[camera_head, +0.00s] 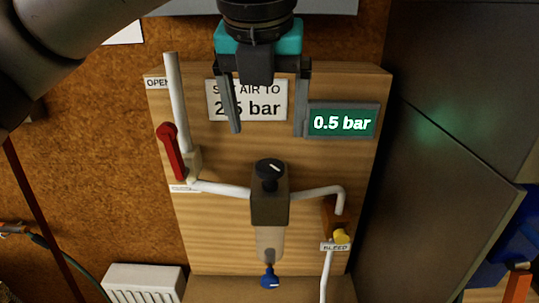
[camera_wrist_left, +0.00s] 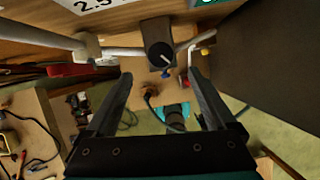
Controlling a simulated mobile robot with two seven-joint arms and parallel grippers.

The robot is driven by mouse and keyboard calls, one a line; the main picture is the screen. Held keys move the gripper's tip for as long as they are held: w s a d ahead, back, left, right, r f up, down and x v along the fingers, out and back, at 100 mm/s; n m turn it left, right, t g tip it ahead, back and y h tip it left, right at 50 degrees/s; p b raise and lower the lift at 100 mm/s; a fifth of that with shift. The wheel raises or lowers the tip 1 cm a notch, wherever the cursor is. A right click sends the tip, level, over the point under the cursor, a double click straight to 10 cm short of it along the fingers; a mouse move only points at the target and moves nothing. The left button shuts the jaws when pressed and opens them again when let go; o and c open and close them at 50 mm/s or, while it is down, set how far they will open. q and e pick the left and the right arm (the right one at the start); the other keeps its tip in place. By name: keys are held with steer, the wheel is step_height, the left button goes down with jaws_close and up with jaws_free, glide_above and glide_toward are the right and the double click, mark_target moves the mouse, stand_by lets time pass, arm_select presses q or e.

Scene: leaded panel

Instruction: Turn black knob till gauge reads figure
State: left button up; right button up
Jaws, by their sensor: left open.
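The black knob (camera_head: 270,171) sits on top of the grey regulator body (camera_head: 269,207), with a white pointer mark; it also shows in the left wrist view (camera_wrist_left: 160,52). The gauge (camera_head: 343,121) reads 0.5 bar in white on green. The sign (camera_head: 262,103) reads "SET AIR TO 2.5 bar", partly covered by a finger. My left gripper (camera_head: 268,132) is open and empty, above the knob in the head view, its fingers apart and not touching it. In the left wrist view the knob shows beyond and between the fingertips (camera_wrist_left: 160,76).
A red lever (camera_head: 171,150) stands on the pipe at left. A yellow bleed knob (camera_head: 342,237) is at right, and a blue knob (camera_head: 269,279) hangs under the clear bowl. A dark cabinet wall (camera_head: 430,190) stands close on the right.

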mark_target(270, 165)
arm_select(q)
steer(key=p+x, duration=0.1)
steer(key=x, duration=0.8)
steer(key=shift+d+f, duration=0.1)
steer(key=shift+f, duration=0.05)
steer(key=shift+c, duration=0.3)
